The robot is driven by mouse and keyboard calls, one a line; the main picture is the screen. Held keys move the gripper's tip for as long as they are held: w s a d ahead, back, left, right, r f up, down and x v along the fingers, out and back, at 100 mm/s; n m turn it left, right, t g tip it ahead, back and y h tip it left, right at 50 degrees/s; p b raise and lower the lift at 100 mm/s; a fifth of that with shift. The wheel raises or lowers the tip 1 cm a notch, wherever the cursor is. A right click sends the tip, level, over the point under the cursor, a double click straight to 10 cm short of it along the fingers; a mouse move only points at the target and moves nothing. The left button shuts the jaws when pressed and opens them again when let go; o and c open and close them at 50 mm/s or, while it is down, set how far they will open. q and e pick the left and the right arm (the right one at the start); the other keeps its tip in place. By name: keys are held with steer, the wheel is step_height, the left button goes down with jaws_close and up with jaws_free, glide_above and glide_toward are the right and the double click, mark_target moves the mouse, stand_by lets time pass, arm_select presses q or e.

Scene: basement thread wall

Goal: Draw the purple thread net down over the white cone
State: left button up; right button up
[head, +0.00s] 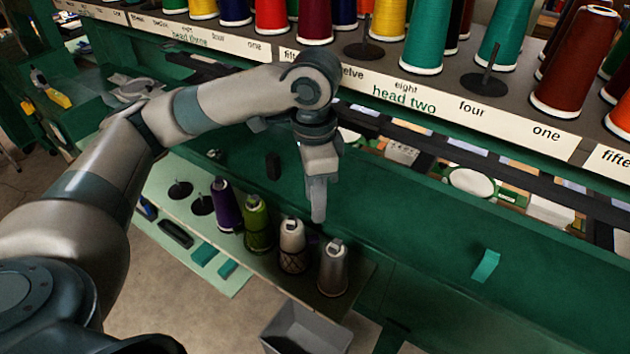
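A white cone (292,233) stands upright on the low shelf, third from the left in a row of cones. A dark net (293,262) is around its lower part; its exact colour is hard to tell. A purple cone (226,212) stands at the left end of the row. I cannot make out a separate purple net. My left gripper (318,214) points down, above and slightly right of the white cone in the picture. Its fingers show edge-on as one narrow shape, with nothing visible in them. My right gripper is out of view.
Empty round holders (180,190) are at left. A grey bin (306,332) is below. A green panel (430,230) rises behind; labelled thread cones line the upper shelf.

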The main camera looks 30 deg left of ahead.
arm_select(q)
steer(key=shift+r, duration=2.45)
